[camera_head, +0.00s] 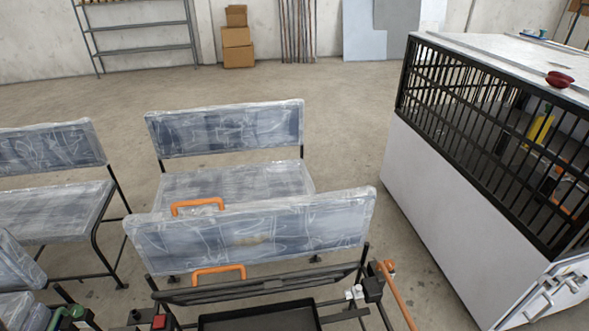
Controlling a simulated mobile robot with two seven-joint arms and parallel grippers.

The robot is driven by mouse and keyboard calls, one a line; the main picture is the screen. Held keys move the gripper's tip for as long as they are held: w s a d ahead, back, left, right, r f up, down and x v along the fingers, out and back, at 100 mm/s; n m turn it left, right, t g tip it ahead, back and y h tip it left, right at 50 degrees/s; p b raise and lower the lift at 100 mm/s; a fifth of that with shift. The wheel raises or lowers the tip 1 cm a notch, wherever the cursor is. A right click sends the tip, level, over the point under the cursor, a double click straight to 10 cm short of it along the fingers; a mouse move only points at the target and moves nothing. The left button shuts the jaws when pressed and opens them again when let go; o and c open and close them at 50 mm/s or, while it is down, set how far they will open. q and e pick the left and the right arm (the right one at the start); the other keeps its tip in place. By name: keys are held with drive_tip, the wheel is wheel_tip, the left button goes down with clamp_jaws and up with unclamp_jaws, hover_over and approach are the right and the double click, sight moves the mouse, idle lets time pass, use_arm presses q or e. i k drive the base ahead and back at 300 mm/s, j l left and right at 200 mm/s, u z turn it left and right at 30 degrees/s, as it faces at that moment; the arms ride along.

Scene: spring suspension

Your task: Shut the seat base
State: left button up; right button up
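The nearest seat, in the middle of the head view, has a wide plastic-wrapped grey-blue panel (290,232) standing tilted up. I take it to be the seat base, raised, but cannot be sure. An orange handle (218,271) sits at its lower edge and another orange handle (197,204) shows at its upper edge. Below the panel are a dark bar frame (300,283) and a black open tray (258,319), cut by the bottom edge. An orange lever (397,296) stands at the right of the frame. I make out neither gripper in this view.
A plastic-wrapped bench (228,130) stands behind, with another bench (50,150) at left. A white cabinet with black bars (440,200) stands close at right, with a red object (560,80) on top. Cardboard boxes (237,37) are at the back. Floor between is open.

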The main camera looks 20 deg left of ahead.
sight(274, 285)
drive_tip(key=u, duration=1.2)
